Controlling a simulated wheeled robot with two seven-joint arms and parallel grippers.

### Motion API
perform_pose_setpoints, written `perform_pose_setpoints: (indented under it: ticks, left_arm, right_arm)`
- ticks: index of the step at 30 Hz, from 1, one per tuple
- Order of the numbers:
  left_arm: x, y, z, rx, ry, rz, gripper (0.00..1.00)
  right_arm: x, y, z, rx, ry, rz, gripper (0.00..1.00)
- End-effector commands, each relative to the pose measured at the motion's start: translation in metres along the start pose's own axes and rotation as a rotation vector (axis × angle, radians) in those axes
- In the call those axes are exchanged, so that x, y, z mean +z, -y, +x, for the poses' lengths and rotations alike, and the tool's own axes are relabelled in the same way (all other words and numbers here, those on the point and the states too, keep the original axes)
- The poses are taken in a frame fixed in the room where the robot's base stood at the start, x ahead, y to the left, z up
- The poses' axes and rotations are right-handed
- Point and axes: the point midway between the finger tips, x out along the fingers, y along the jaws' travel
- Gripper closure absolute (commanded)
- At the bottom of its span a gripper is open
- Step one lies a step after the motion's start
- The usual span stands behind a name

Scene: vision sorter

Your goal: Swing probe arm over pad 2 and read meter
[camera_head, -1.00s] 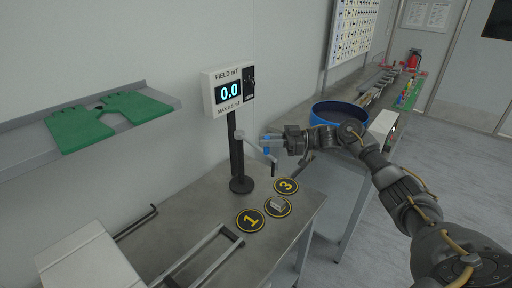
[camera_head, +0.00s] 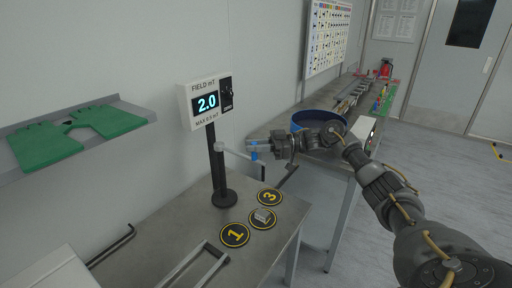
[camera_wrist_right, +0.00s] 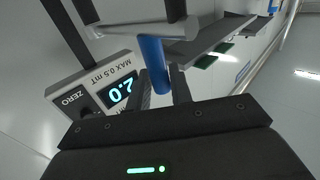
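The field meter (camera_head: 206,103) on a black post reads 2.0 on its lit display, which also shows in the right wrist view (camera_wrist_right: 120,91); its label reads MAX 0.5 mT. The grey probe arm (camera_head: 232,151) reaches right from the post. My right gripper (camera_head: 259,150) is at its blue handle (camera_head: 254,151); in the wrist view the fingers close around the handle (camera_wrist_right: 154,64). Pad 2 (camera_head: 257,226) lies between pad 1 (camera_head: 234,235) and pad 3 (camera_head: 269,197), with a small metal block (camera_head: 265,215) on it. I cannot tell which pad the probe tip is above. My left gripper is out of view.
A blue round bin (camera_head: 317,119) stands behind my right forearm. Green gloves (camera_head: 45,146) lie on a wall shelf at left. A metal frame (camera_head: 190,270) and a black bent rod (camera_head: 110,246) are near the front of the bench.

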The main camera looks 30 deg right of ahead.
Motion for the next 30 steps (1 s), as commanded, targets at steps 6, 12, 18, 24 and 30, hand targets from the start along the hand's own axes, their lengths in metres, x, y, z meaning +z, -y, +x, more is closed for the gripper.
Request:
perform_pose_setpoints:
  ticks: [6, 12, 18, 24, 30]
  left_arm:
    - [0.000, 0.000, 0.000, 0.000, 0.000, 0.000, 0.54]
    - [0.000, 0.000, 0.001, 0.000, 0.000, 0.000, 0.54]
    - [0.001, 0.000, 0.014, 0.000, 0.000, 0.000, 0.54]
    - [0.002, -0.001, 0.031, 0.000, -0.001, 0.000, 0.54]
    - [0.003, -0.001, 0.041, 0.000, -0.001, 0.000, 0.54]
  right_arm:
    - [0.000, 0.001, -0.001, 0.000, 0.001, 0.001, 0.63]
    - [0.001, 0.001, -0.004, 0.000, 0.002, 0.002, 0.63]
    - [0.005, 0.000, -0.028, 0.002, 0.004, 0.001, 0.63]
    - [0.005, -0.001, -0.069, 0.003, 0.004, 0.002, 0.63]
    - [0.003, -0.001, -0.098, 0.000, 0.003, 0.001, 0.63]
